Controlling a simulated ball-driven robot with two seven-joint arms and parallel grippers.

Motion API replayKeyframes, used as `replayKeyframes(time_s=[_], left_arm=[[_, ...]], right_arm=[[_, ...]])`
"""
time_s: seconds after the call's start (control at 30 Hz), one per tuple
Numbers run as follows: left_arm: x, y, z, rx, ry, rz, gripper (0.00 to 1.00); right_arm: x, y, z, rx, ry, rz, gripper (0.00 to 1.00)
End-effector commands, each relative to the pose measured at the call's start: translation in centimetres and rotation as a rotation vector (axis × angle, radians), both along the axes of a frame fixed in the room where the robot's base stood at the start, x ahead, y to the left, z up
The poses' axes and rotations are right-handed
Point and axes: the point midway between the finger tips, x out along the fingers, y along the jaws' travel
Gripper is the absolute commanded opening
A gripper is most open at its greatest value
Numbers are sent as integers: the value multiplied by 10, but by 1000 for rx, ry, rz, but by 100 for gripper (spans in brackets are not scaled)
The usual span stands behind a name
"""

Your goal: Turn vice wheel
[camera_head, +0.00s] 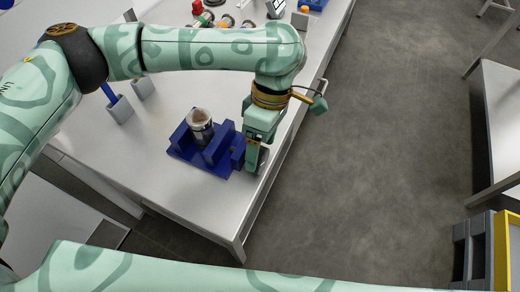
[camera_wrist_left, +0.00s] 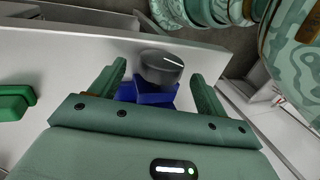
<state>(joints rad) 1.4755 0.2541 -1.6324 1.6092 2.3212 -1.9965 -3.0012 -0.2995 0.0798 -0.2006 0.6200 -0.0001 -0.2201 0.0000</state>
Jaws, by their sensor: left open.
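A blue vice (camera_head: 183,140) stands near the front right edge of the table, with a metal cylinder (camera_head: 200,128) upright between its jaws. The vice wheel (camera_wrist_left: 161,68) is a dark grey round knob with a pale line on its face; in the head view it (camera_head: 264,160) is partly hidden by my gripper. My left gripper (camera_head: 254,155) points down at the wheel end of the vice. In the left wrist view its fingers (camera_wrist_left: 160,78) are spread, one on each side of the wheel. My right gripper is out of view.
Two grey holders (camera_head: 120,108) with blue-handled items stand on the table left of the vice. Several small coloured parts (camera_head: 205,20) lie at the back. The floor (camera_head: 380,150) to the right is clear. A yellow and grey crate (camera_head: 505,245) stands at lower right.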

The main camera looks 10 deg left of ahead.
Motion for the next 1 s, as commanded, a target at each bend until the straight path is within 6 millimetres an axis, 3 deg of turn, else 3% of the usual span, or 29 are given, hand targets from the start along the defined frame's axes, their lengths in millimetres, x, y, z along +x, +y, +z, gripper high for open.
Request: replayKeyframes(time_s=[0.03, 0.3, 0.5, 0.7, 1.0], left_arm=[[4, -2, 16, 0, -7, 0, 76], [26, -9, 87, 0, -6, -1, 76], [38, -13, 120, 1, -3, -1, 76], [42, -14, 130, 1, -1, 0, 76], [41, -15, 129, 0, -1, 6, 76]], right_arm=[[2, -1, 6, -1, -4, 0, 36], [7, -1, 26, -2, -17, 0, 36], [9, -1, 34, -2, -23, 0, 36], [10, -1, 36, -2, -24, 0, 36], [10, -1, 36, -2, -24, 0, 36]])
